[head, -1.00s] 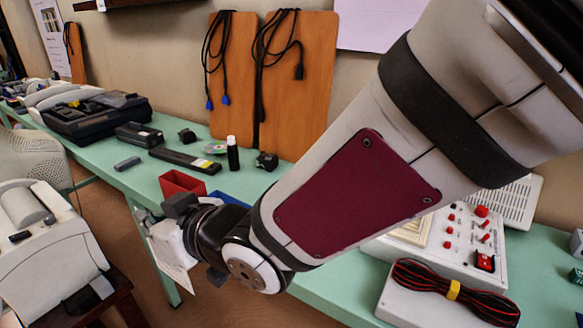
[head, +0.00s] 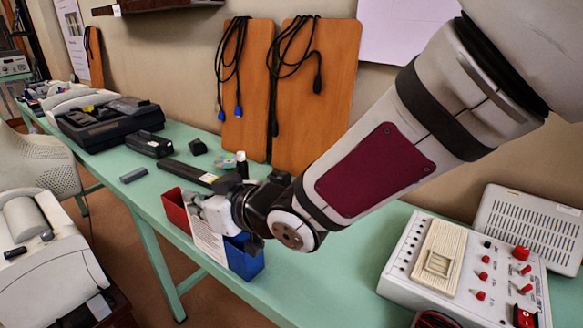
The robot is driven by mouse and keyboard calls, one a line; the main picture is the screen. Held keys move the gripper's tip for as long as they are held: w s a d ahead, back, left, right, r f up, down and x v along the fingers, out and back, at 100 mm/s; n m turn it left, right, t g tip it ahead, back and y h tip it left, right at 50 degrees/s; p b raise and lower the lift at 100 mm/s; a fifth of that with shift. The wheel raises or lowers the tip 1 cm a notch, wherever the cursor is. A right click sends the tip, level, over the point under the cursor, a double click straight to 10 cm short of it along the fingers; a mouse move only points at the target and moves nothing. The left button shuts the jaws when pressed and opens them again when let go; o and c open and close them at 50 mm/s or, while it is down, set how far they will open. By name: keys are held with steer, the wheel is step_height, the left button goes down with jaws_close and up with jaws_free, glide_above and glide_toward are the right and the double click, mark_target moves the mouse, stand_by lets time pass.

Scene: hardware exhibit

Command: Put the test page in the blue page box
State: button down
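The test page (head: 207,240) is a white sheet with faint print. It hangs down from my gripper (head: 196,204), which is shut on its upper part. The blue page box (head: 246,262) stands on the green bench near its front edge, just right of the page. The page and my gripper cover part of the box, and its opening is mostly hidden. I cannot tell whether the page is in front of the box or partly over it.
A red box (head: 174,209) stands left of the blue one. A control panel (head: 465,265) occupies the bench's right. The bench (head: 330,262) between is clear.

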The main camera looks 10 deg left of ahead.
steer(key=w+f, duration=0.4)
steer(key=w, duration=0.5)
steer(key=shift+w+f, duration=0.15)
steer(key=shift+f, duration=0.05)
